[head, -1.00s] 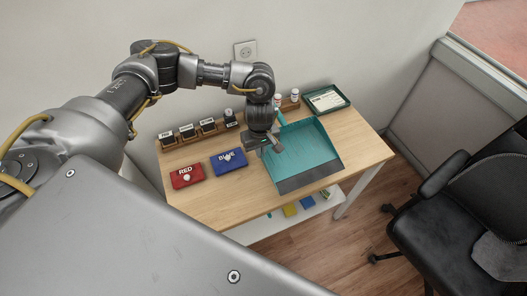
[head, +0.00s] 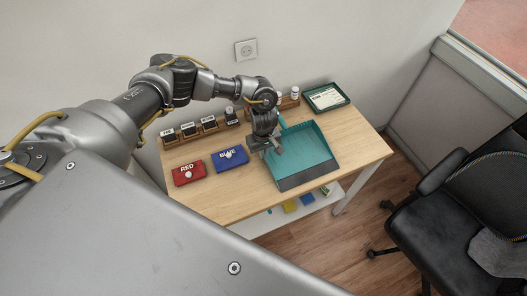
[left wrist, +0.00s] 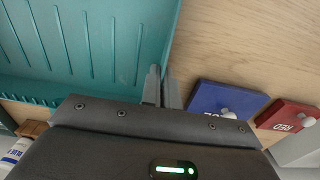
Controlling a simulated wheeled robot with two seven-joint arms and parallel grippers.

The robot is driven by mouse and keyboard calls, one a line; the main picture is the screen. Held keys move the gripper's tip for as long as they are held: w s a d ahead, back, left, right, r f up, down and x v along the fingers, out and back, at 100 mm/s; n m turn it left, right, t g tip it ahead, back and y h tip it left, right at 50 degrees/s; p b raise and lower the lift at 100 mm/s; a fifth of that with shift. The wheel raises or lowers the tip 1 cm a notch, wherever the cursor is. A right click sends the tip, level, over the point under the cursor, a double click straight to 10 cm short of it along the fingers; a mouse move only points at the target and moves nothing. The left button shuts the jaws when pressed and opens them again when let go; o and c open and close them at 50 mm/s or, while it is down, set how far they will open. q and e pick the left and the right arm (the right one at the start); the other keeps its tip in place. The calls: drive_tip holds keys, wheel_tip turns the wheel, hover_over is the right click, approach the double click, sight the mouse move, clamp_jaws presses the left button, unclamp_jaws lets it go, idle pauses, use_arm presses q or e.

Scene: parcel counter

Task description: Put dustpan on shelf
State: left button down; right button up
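The teal dustpan (head: 305,152) with a dark front lip lies over the right half of the wooden table; its inside fills the upper left of the left wrist view (left wrist: 85,45). My left gripper (head: 270,150) is at the dustpan's left side wall. In the left wrist view its fingers (left wrist: 162,88) are close together with the wall's edge running between them, so it looks shut on that wall. A white lower shelf (head: 270,222) shows under the table's front edge, mostly hidden by the tabletop. My right gripper is not in view.
A red box (head: 189,174) and a blue box (head: 230,158) sit left of the dustpan. Stamps in a wooden rack (head: 190,135) stand behind them. A green tray (head: 326,97) is at the back right. Yellow and blue items (head: 290,206) are on the lower shelf. A black chair (head: 460,190) stands right.

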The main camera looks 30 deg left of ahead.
use_arm(q)
drive_tip(key=shift+f, duration=0.1)
drive_tip(key=c, duration=1.7)
unclamp_jaws()
